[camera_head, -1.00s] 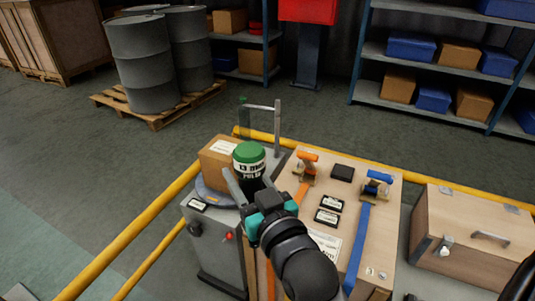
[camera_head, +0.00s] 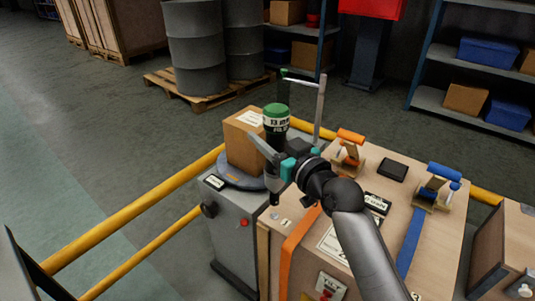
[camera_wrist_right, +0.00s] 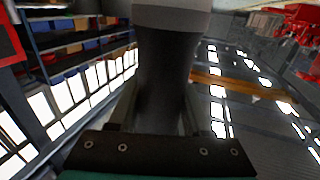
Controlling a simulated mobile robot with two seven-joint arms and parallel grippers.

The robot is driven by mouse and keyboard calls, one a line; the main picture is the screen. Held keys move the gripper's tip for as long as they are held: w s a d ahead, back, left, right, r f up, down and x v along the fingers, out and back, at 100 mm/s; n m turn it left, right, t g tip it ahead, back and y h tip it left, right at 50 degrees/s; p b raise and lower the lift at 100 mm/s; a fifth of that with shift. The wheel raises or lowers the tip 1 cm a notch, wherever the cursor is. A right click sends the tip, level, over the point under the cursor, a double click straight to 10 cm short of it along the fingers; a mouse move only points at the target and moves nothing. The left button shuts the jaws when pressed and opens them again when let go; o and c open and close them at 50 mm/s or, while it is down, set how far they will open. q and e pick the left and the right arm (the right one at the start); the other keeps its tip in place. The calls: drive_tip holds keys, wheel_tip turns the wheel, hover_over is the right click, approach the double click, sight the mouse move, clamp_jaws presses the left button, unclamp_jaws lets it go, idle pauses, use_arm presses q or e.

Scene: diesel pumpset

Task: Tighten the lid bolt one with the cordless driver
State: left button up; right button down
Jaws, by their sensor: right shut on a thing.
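My right gripper (camera_head: 276,163) is shut on the cordless driver (camera_head: 277,116), which has a green top, a white band with lettering and a dark body. In the right wrist view the driver's dark body (camera_wrist_right: 163,80) stands between the fingers. Small round fittings (camera_head: 275,216) show at that lid corner; I cannot tell which is bolt one, or whether the tip touches anything. My left gripper is not in view.
A grey stand (camera_head: 232,222) with a round blue-grey plate and a cardboard box (camera_head: 244,142) is left of the crate. Orange (camera_head: 350,140) and blue (camera_head: 443,175) strap ratchets sit on the lid. A yellow rail (camera_head: 130,218) runs around. Open floor lies left.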

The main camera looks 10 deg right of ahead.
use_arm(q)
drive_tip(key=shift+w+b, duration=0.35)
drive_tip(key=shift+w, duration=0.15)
use_arm(e)
drive_tip(key=shift+w+d+f, duration=0.2)
drive_tip(key=shift+w, duration=0.3)
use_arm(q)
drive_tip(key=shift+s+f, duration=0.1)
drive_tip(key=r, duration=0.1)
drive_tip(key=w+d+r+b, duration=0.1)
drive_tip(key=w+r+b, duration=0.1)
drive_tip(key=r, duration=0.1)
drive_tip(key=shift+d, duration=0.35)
use_arm(e)
wheel_tip(320, 180, down, 5)
drive_tip(key=shift+r, duration=0.2)
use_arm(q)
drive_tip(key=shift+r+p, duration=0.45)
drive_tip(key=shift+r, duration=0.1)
use_arm(e)
drive_tip(key=shift+r, duration=0.1)
